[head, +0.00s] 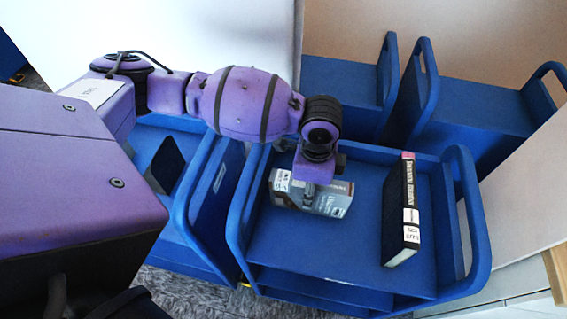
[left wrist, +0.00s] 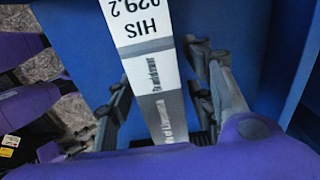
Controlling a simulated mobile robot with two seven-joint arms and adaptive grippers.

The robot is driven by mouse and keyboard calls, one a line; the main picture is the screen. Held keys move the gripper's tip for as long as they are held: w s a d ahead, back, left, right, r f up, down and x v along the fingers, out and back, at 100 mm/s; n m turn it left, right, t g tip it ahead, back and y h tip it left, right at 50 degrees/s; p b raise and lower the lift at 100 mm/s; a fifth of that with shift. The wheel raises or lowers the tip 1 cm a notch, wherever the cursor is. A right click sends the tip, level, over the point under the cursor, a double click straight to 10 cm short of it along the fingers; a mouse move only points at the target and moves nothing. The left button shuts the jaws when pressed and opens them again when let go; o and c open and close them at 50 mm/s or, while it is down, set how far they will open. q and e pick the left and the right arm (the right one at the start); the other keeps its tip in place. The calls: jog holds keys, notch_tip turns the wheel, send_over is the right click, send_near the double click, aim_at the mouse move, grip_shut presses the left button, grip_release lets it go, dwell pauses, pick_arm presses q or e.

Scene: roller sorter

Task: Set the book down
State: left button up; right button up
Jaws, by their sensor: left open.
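A grey book with a white label (head: 338,200) is on the top shelf of the middle blue cart (head: 290,253), towards its left side. Its spine faces up into the left wrist view (left wrist: 144,25), where the label reads "HIS 929.2" upside down. My left gripper (head: 308,192) is over this book and partly covers it. In the left wrist view the open fingers (left wrist: 166,78) stand on either side of the spine, with a gap visible at the right finger. Whether the left finger touches the book is unclear. My right gripper is not in view.
A black book (head: 397,215) stands on the right part of the same shelf, with clear shelf between the two books. Raised end handles (head: 468,205) bound the cart. Another blue cart (head: 215,180) with a dark item stands at left, and more carts (head: 465,95) stand behind.

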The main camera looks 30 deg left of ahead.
pick_arm(q)
notch_tip(320, 180, up, 11)
jog(key=shift+w+r+p, duration=0.1)
jog(key=shift+w+p, duration=0.05)
jog(key=shift+p, duration=0.4)
jog(key=shift+r, duration=0.35)
